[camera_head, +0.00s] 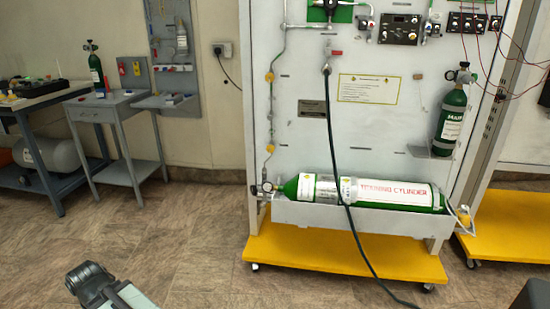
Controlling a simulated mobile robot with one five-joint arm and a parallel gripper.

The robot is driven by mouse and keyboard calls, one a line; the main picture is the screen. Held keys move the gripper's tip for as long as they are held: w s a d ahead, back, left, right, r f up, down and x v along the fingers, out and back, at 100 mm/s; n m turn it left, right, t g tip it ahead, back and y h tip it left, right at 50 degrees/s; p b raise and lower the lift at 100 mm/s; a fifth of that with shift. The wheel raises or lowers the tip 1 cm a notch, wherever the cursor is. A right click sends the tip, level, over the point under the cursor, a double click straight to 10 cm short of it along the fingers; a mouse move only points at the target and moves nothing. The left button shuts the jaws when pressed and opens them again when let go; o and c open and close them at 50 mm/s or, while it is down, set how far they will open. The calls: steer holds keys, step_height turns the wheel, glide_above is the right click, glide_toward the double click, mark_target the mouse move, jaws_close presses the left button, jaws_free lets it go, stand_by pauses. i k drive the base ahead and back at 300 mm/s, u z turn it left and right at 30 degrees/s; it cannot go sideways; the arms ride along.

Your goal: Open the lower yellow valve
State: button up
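The lower yellow valve (270,148) is a small yellow fitting on a thin grey pipe near the left edge of the white trainer panel. A similar upper yellow valve (270,77) sits above it on the same pipe. Both are too small to read the handle angle clearly. My gripper (88,276) is at the bottom left, in front of the floor and well apart from the panel, left of and below the valves. Its fingers cannot be made out, and nothing is seen held in it.
A black hose (336,160) hangs across the panel to the floor. A grey side table (120,105) stands at left. The floor before the panel is mostly clear.

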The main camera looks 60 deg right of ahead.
mark_target(270, 149)
steer(key=z, duration=0.15)
steer(key=i, duration=0.9)
steer(key=u, duration=0.05)
